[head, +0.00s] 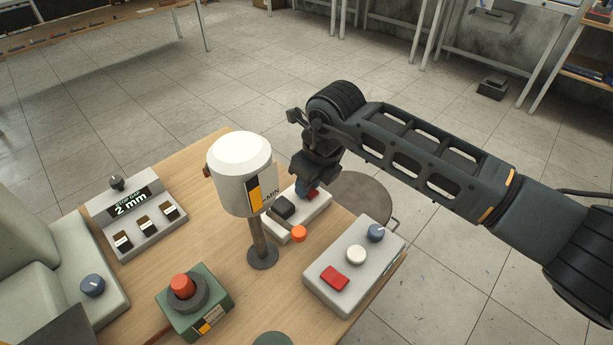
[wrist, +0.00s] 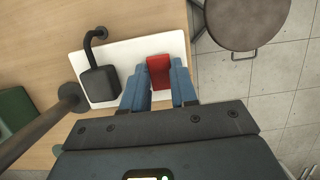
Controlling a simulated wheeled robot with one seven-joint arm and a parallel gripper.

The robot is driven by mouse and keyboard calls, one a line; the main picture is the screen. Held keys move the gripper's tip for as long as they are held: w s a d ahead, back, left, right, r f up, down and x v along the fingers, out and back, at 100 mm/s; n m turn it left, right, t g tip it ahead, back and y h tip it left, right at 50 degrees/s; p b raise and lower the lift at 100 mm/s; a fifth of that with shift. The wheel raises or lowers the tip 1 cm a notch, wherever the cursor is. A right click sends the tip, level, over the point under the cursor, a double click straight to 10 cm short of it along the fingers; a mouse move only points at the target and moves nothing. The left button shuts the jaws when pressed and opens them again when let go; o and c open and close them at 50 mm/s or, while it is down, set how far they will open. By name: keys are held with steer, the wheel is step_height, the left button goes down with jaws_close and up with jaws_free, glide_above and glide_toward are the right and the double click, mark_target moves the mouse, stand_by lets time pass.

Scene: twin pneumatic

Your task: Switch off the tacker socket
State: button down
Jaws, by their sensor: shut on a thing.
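A white socket block (head: 303,219) lies on the wooden table behind the white cylinder on a post. It also shows in the wrist view (wrist: 128,52). A black plug (wrist: 99,82) with a cable sits on its left part; the plug also shows in the head view (head: 284,207). A red switch (wrist: 159,72) is at the block's right part, partly visible in the head view (head: 313,194). My gripper (wrist: 159,84) is over this end, its blue fingers closed on either side of the red switch. No label on the block is readable.
The white cylinder (head: 241,165) on its post stands close in front. A grey box (head: 355,267) with red, white and blue controls is at right. A green box (head: 194,303) with a red button and a "2 mm" panel (head: 136,215) stand left. A round stool (wrist: 247,20) is beyond the table edge.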

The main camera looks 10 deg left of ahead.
steer(key=shift+d+t+y, duration=0.15)
steer(key=shift+t+y, duration=0.25)
steer(key=shift+y, duration=0.1)
steer(key=c, duration=0.9)
jaws_free()
steer(key=shift+r, duration=0.1)
steer(key=v, duration=0.7)
steer(key=shift+s+r, duration=0.1)
steer(key=shift+r, duration=0.2)
